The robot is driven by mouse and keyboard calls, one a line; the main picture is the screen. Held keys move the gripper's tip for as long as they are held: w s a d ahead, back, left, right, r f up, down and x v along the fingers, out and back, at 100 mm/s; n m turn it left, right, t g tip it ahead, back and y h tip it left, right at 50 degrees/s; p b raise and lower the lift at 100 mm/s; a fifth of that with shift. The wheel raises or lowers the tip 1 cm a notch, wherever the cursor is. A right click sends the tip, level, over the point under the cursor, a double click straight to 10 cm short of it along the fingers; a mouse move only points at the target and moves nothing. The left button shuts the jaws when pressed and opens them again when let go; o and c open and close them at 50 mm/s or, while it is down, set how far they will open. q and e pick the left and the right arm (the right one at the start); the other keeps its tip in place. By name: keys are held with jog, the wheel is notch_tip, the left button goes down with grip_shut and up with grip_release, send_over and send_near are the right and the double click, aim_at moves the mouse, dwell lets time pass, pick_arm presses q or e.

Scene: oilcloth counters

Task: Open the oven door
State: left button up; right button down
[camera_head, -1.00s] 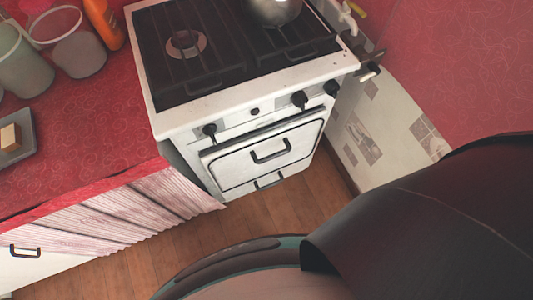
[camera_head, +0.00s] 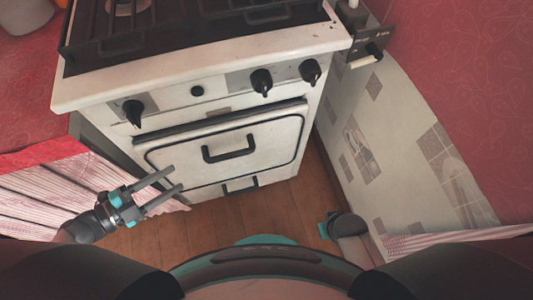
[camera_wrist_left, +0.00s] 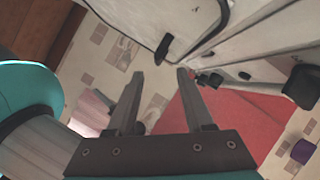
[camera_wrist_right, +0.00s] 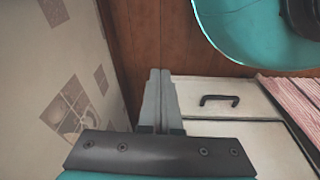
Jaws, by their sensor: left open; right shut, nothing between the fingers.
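The white stove's oven door (camera_head: 270,160) is shut, with a black bar handle (camera_head: 228,148) across its upper middle. My left gripper (camera_head: 176,178) is open and empty in front of the door's lower left, apart from the handle and to its left. In the left wrist view, the open fingers (camera_wrist_left: 160,74) point toward the door (camera_wrist_left: 190,18), with a dark part that looks like the handle (camera_wrist_left: 163,47) just beyond them. My right gripper is shut and empty in the right wrist view (camera_wrist_right: 160,74), low over the floor. In the head view its fingertips cannot be made out.
Black knobs (camera_head: 261,82) line the stove front above the door. A lower handle (camera_head: 240,184) sits beneath the door. A striped curtain (camera_head: 50,195) hangs at left, and a tiled wall (camera_head: 400,130) stands close at right. Wooden floor (camera_head: 215,215) lies between.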

aim_at(219, 160)
pick_arm(q)
jog(key=shift+m+g+h, duration=0.4)
jog(key=shift+m+h, duration=0.1)
jog(key=shift+m, duration=0.2)
jog(key=b+x, duration=0.1)
jog(key=x, duration=0.4)
jog(key=b+x, duration=0.1)
jog(key=x, duration=0.4)
jog(key=b+x, duration=0.1)
jog(key=x, duration=0.4)
jog(key=shift+s+d+r+b, duration=0.15)
jog(key=shift+s+d+b, duration=0.15)
jog(key=shift+d, duration=0.1)
jog(key=shift+w+d, duration=0.25)
jog(key=shift+d, duration=0.1)
pick_arm(e)
jog(key=w+r+t, duration=0.1)
jog(key=w+r, duration=0.3)
jog(key=r, duration=0.3)
jog(key=shift+a, duration=0.25)
pick_arm(q)
grip_shut()
pick_arm(e)
jog(key=shift+f, duration=0.1)
